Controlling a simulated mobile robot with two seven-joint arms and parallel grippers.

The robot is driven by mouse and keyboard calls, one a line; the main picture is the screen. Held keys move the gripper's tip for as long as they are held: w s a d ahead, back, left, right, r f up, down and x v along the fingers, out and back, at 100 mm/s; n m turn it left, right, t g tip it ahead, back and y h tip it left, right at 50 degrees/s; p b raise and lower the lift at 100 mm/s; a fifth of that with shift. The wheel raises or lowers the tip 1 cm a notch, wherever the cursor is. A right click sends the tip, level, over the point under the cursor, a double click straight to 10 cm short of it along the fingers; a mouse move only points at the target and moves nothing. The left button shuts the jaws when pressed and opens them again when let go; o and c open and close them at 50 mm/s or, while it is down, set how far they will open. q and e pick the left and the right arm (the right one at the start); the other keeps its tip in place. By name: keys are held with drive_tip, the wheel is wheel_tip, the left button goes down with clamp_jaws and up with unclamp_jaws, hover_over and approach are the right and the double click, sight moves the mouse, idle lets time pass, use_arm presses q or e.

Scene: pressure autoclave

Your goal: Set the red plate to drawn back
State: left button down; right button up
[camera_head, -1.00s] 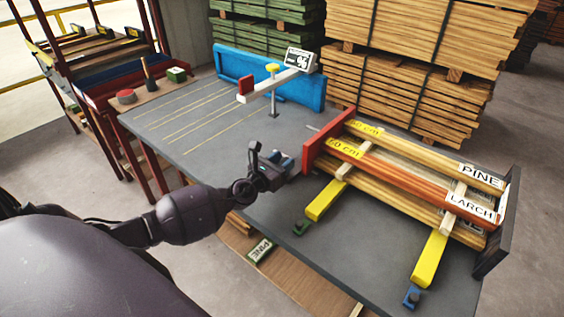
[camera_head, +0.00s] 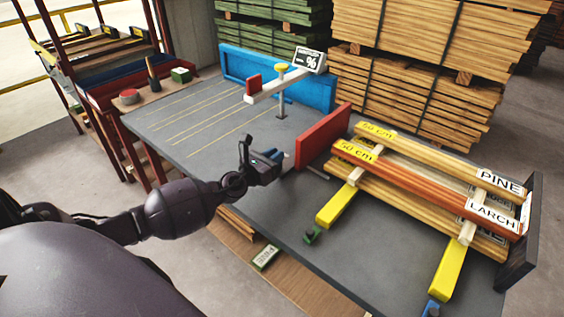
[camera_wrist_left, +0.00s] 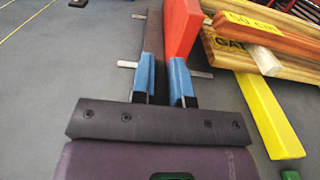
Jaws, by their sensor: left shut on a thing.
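The red plate (camera_head: 322,136) stands upright on the grey table, to the left of the boards' near ends, with a gap between it and them. In the left wrist view the red plate (camera_wrist_left: 182,28) reaches down toward my blue fingertips. My left gripper (camera_head: 277,156) is at the plate's near edge. My right gripper is not in view.
Boards labelled PINE and LARCH (camera_head: 430,185) lie across yellow bars (camera_head: 342,202) to the right. The table's left part (camera_head: 190,125) is clear.

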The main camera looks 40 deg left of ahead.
use_arm(q)
drive_tip(key=a, duration=0.1)
drive_tip(key=a+f+b, duration=0.1)
drive_tip(key=a, duration=0.1)
drive_tip(key=shift+w+a+b, duration=0.1)
drive_tip(key=shift+a+b, duration=0.1)
drive_tip(key=shift+b, duration=0.1)
drive_tip(key=shift+a+r, duration=0.15)
drive_tip(key=shift+a, duration=0.15)
drive_tip(key=shift+a+r+b, duration=0.2)
drive_tip(key=shift+r+b, duration=0.1)
drive_tip(key=shift+b, duration=0.1)
drive_tip(key=shift+w+r, duration=0.1)
drive_tip(key=shift+r, duration=0.05)
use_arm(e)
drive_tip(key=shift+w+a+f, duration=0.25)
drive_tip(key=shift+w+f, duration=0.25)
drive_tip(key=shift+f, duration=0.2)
use_arm(q)
drive_tip(key=c, duration=1.5)
unclamp_jaws()
drive_tip(key=o, duration=0.4)
drive_tip(key=shift+a, duration=0.2)
drive_tip(key=shift+d, duration=0.1)
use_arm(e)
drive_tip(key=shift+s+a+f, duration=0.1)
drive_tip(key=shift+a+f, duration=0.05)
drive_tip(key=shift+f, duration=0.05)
